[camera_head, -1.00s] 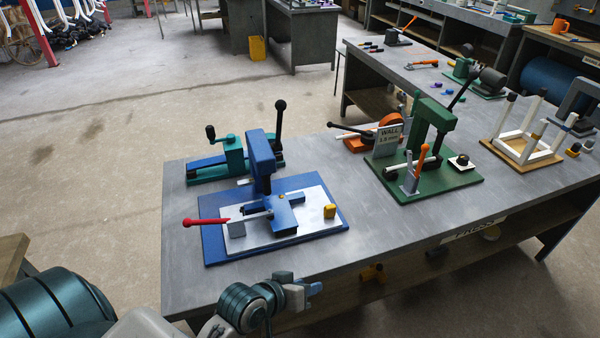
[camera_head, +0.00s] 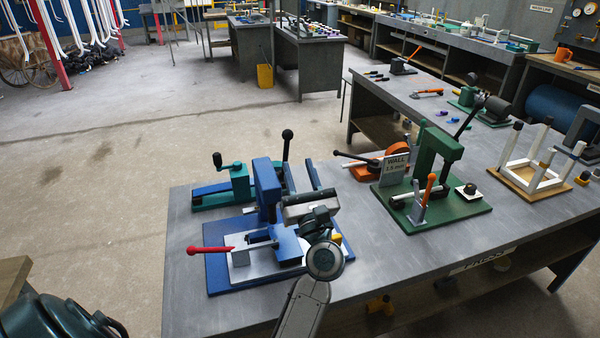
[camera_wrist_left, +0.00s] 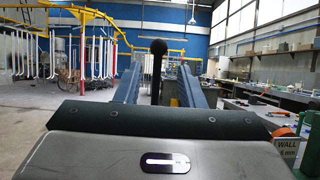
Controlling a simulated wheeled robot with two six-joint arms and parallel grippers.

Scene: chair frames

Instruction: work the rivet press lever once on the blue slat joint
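The blue rivet press (camera_head: 268,188) stands on the near bench, with a tall dark lever (camera_head: 287,146) topped by a black ball. A blue slat joint (camera_head: 286,246) lies on its pale plate, beside a red-handled clamp (camera_head: 208,249). My left gripper (camera_head: 301,174) is over the press, its two blue fingers apart and pointing away. In the left wrist view the lever (camera_wrist_left: 157,66) stands upright between the open fingers, in line with the gap. I cannot tell whether it is within their reach; no contact shows. My left wrist hides part of the plate. My right gripper is not in view.
A teal vise (camera_head: 238,183) stands just behind the press. A green press (camera_head: 430,160) and an orange tool (camera_head: 390,139) stand to the right, with a wall-thickness sign (camera_head: 396,166) between. The bench (camera_head: 372,250) is bare between the two presses.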

